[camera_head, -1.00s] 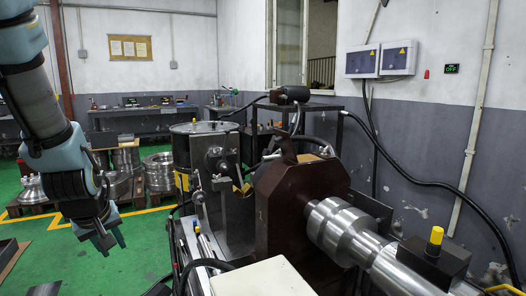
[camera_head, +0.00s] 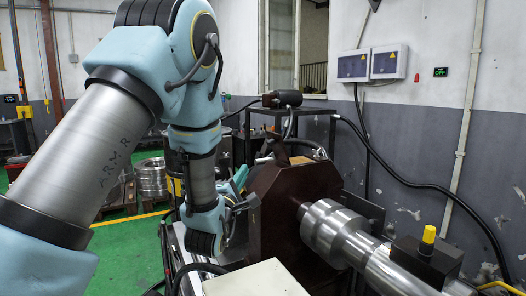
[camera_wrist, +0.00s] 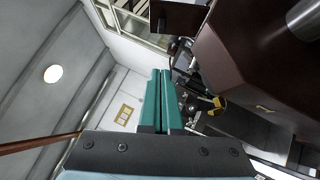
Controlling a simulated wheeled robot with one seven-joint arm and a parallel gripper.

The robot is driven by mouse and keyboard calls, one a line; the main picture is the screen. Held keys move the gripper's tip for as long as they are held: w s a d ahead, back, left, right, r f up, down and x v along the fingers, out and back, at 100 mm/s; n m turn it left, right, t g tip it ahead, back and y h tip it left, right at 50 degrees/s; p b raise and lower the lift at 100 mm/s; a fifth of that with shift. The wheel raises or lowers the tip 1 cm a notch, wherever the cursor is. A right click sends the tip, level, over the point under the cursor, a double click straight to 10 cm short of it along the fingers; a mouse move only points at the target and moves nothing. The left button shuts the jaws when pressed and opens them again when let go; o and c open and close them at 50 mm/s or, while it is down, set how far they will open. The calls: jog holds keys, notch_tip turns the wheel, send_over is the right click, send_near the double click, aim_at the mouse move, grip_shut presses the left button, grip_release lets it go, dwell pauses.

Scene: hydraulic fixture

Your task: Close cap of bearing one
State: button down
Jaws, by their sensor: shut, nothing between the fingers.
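My gripper (camera_head: 239,178) is beside the left rear edge of the dark brown housing (camera_head: 280,205) in the head view. In the wrist view its two green fingers (camera_wrist: 160,73) lie side by side, shut and empty. The housing also fills the right of that view (camera_wrist: 245,45), apart from the fingers. A separate dark brown block (camera_wrist: 180,17) shows above the fingertips. I cannot tell which part is the cap of bearing one. My arm hides much of the metal fixture behind the housing in the head view.
A thick steel shaft (camera_head: 345,240) runs from the housing to the lower right. A pale box top (camera_head: 255,280) is in front. A black cable (camera_head: 385,165) hangs along the right wall. Green floor (camera_head: 125,250) is open at the left.

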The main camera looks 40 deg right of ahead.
jog(key=p, duration=0.4)
send_near(275, 149)
jog(key=w+a+r, duration=0.3)
jog(key=shift+d+r+p, duration=0.2)
jog(key=shift+d+p, duration=0.3)
jog(key=shift+d, duration=0.3)
jog(key=shift+d+r+p, duration=0.25)
jog(key=shift+d+p, duration=0.2)
jog(key=shift+d, duration=0.35)
jog(key=shift+r+b, duration=0.1)
jog(key=shift+b, duration=0.2)
